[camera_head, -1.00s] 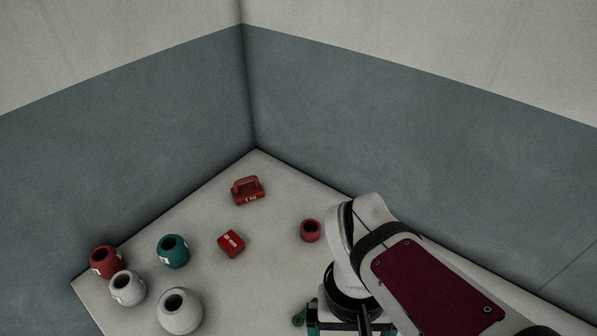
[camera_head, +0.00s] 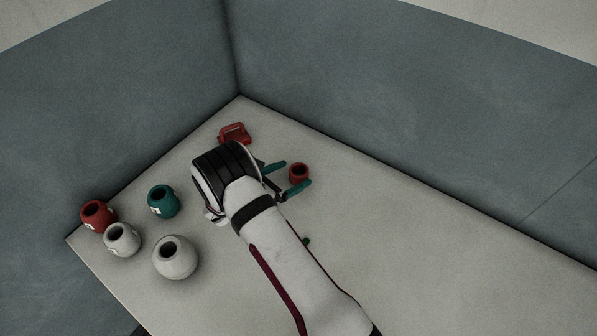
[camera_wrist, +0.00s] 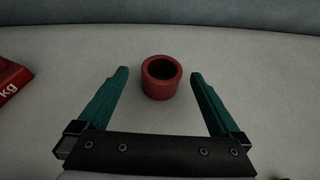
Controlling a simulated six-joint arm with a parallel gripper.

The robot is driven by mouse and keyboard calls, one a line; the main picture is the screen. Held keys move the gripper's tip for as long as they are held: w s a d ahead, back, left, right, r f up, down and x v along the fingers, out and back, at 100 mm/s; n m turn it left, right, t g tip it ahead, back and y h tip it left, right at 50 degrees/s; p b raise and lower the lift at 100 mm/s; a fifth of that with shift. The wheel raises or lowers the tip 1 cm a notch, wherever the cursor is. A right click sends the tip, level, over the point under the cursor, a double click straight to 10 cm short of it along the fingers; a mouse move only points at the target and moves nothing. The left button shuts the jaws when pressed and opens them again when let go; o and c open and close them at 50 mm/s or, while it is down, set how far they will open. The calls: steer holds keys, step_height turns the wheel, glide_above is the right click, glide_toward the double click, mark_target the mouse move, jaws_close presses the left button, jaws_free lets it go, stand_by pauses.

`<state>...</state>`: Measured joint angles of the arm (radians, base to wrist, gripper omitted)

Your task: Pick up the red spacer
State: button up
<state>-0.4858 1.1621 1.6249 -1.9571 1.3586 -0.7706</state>
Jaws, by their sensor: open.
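The red spacer (camera_head: 299,174) is a short, hollow red ring standing upright on the pale table. In the wrist view the red spacer (camera_wrist: 160,77) is centred just past and between the fingertips, with a gap on both sides. My gripper (camera_head: 291,176) has teal fingers that are spread apart and empty, reaching right toward the spacer in the head view. In the wrist view my gripper (camera_wrist: 159,76) is open and level with the table, its fingers pointing at the spacer.
A red weight with a handle (camera_head: 234,134) lies behind my arm; its corner shows in the wrist view (camera_wrist: 10,78). Red (camera_head: 97,216), teal (camera_head: 163,201), small white (camera_head: 122,239) and larger white (camera_head: 176,258) round floats stand at left. Blue-grey walls (camera_head: 400,130) border the table (camera_head: 450,270).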

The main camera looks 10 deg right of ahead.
mark_target(304, 168)
steer(key=x, duration=0.6)
steer(key=shift+d+r, duration=0.3)
steer(key=c, duration=1.4)
